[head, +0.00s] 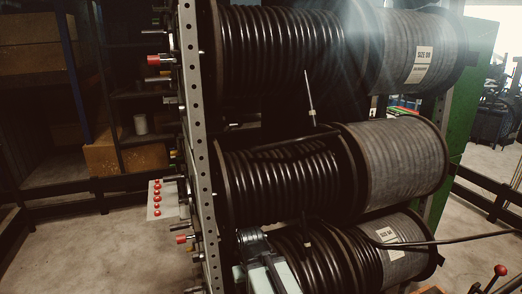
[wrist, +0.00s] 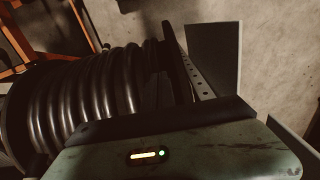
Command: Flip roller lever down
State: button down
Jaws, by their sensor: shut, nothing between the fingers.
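A thin upright lever (head: 310,98) with a pale shaft and dark lower end stands between the top and middle hose reels in the head view. A similar short rod (head: 306,240) shows at the bottom reel. I cannot tell which of them is the roller lever. My gripper (head: 252,242) is low in the head view, in front of the left part of the bottom reel, below and left of the upright lever and apart from it. It is shut and empty. Its fingertips are hard to make out. No lever is clear in the wrist view.
Black hose fills the top reel (head: 265,50), middle reel (head: 285,180) and bottom reel (head: 322,262). A perforated upright (head: 205,175) with red knobs edges the rack at left. A ribbed hose reel (wrist: 95,95) is close in the wrist view. Concrete floor is open at left.

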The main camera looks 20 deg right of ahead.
notch_tip(320, 180, up, 21)
jog(key=w+p, duration=0.2)
jog(key=p, duration=1.9)
jog(key=w+d+m+t+h, duration=0.1)
jog(key=w+d+m, duration=0.15)
jog(key=d, duration=0.75)
jog(key=w+d+m, duration=0.2)
jog(key=d+m, duration=0.1)
jog(key=d, duration=0.8)
jog(key=s+d+m+h, duration=0.1)
jog(key=s+d+m, duration=0.25)
jog(key=d, duration=0.85)
jog(key=s+d+m, duration=0.2)
jog(key=d+m, duration=0.2)
jog(key=d, duration=0.9)
jog(key=s+d+m+g+h, duration=0.1)
jog(key=s+d+m, duration=0.9)
jog(key=s+d, duration=2)
jog(key=shift+s+d+r+g+b, duration=0.3)
jog(key=shift+d+g, duration=0.5)
jog(key=shift+d, duration=0.45)
